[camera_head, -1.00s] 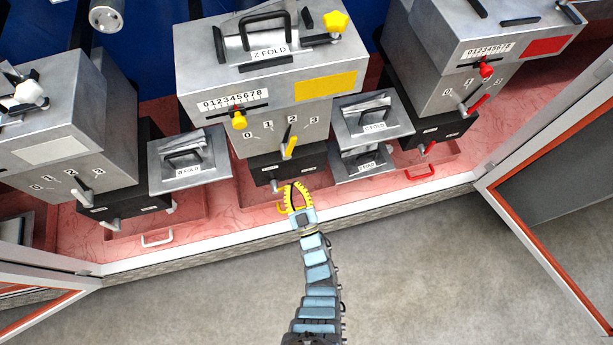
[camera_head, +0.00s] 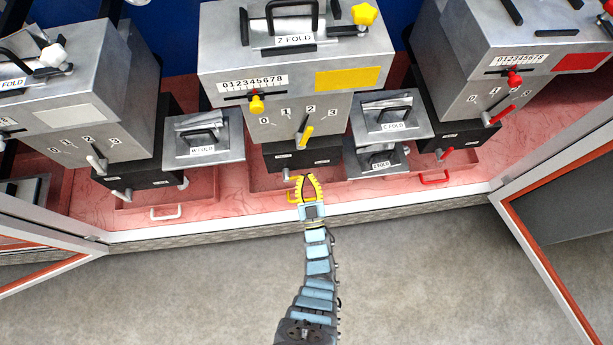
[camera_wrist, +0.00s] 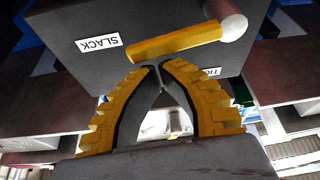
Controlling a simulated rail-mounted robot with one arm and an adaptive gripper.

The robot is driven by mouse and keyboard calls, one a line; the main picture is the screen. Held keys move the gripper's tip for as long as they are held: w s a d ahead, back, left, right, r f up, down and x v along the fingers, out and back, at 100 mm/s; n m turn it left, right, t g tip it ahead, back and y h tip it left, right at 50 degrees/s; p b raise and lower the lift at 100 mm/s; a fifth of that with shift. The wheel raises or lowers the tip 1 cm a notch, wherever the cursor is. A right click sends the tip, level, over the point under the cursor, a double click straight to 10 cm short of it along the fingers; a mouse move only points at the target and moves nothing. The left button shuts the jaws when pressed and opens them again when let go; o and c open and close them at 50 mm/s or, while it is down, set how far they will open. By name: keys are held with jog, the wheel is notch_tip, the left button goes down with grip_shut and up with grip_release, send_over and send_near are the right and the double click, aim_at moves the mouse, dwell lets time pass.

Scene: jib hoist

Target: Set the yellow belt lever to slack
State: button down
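The yellow belt lever (camera_wrist: 178,43) shows close up in the wrist view, on the dark face of a box. It runs from a pale round cylinder (camera_wrist: 233,27) at its right end down toward the left. Its left end points toward the side of the upside-down SLACK label (camera_wrist: 100,42). A second label (camera_wrist: 212,72), partly hidden by a finger, lies below the cylinder. My gripper (camera_wrist: 157,65) has yellow fingers with a narrow gap between the tips and nothing seen in it. The tips are just below the lever; contact cannot be told. In the head view my gripper (camera_head: 310,177) is in front of the middle machine's black base.
The middle machine (camera_head: 235,63) has a yellow slider knob (camera_head: 257,104) and a yellow numbered-dial lever (camera_head: 306,137). Similar machines stand left and right. Trays (camera_head: 203,140) and drawers with handles (camera_head: 166,213) flank the base. Open doors (camera_head: 560,215) border the clear floor.

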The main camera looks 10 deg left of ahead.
jog(key=shift+s+a+r+p, duration=0.1)
jog(key=shift+a+r+p, duration=0.1)
jog(key=shift+r+p, duration=0.85)
jog(key=shift+s+a+r+p, duration=0.1)
jog(key=shift+a+r+p, duration=0.05)
jog(key=shift+r+p, duration=0.85)
jog(key=v, duration=1)
jog(key=shift+d, duration=0.15)
jog(key=shift+w, duration=0.1)
